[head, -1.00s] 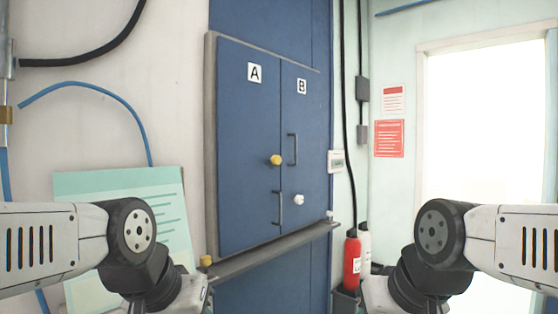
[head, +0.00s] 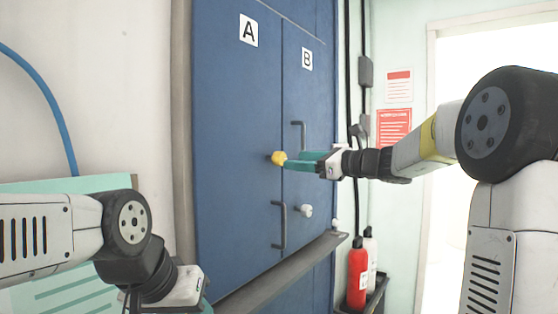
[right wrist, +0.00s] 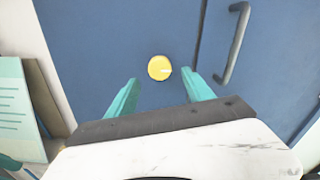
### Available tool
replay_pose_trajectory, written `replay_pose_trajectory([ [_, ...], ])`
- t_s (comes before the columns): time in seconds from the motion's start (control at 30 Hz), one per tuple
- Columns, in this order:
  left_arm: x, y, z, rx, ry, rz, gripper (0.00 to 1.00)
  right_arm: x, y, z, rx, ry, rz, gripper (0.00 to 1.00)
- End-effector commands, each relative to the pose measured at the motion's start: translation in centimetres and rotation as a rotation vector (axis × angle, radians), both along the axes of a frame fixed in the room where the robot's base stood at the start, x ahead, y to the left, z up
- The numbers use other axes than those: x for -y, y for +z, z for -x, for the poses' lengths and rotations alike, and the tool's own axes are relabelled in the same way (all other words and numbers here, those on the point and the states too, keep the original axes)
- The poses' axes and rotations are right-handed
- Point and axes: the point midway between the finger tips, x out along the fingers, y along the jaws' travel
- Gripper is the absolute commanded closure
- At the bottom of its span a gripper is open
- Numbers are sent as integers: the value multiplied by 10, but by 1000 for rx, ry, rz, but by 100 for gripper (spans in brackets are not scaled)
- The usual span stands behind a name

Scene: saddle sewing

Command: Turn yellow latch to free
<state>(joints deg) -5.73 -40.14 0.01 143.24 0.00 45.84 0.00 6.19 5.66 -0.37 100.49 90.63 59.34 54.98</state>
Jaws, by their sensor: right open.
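The yellow latch (head: 278,158) is a round knob on blue door A, near the seam with door B. It also shows in the right wrist view (right wrist: 160,68), with a small pale mark on its face. My right gripper (head: 290,160) reaches in from the right, its teal fingers pointing at the latch. In the right wrist view the fingers (right wrist: 160,85) are spread apart, and the latch lies just beyond and between their tips. I cannot tell whether they touch it. My left gripper (head: 205,304) is low at the left, mostly cut off by the bottom edge.
A handle (head: 279,225) stands out on door A, another (head: 299,136) on door B. A white knob (head: 305,211) is below. A grey ledge (head: 285,275) runs under the doors. A red extinguisher (head: 357,272) stands right. A teal board (head: 75,300) leans at the left.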

Motion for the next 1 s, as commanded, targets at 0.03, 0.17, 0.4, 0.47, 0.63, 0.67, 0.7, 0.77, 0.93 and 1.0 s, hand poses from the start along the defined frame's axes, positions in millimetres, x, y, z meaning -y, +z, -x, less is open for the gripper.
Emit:
replay_pose_trajectory([
  [0.03, 0, 0, 0, 0, 0, 0, 64, -3, 1, -4, -4, 1, -10, 40],
  [0.17, 0, 0, 0, 0, 0, 0, 64, -19, 1, -14, -4, 2, -11, 40],
  [0.4, 0, 0, 0, -1, 0, 0, 64, -49, 1, -36, -3, 2, -9, 40],
  [0.47, 0, 0, 0, -1, 0, 0, 64, -54, 1, -40, -4, 1, -9, 40],
  [0.63, 0, 0, 0, 0, 0, 0, 64, -61, 1, -45, -2, -1, -8, 40],
  [0.67, 0, 0, 0, 0, 0, 0, 64, -61, 1, -45, -2, -1, -8, 40],
  [0.7, 0, 0, 0, 0, 0, 0, 64, -61, 1, -45, -2, -1, -8, 40],
  [0.77, 0, 0, 0, 0, 0, 0, 64, -61, 1, -45, -2, -1, -8, 40],
  [0.93, 0, 0, 0, 0, 0, 0, 64, -61, 1, -45, -2, -1, -7, 53],
  [1.0, 0, 0, 0, 0, 0, 0, 64, -61, 1, -45, -2, -1, -7, 67],
])
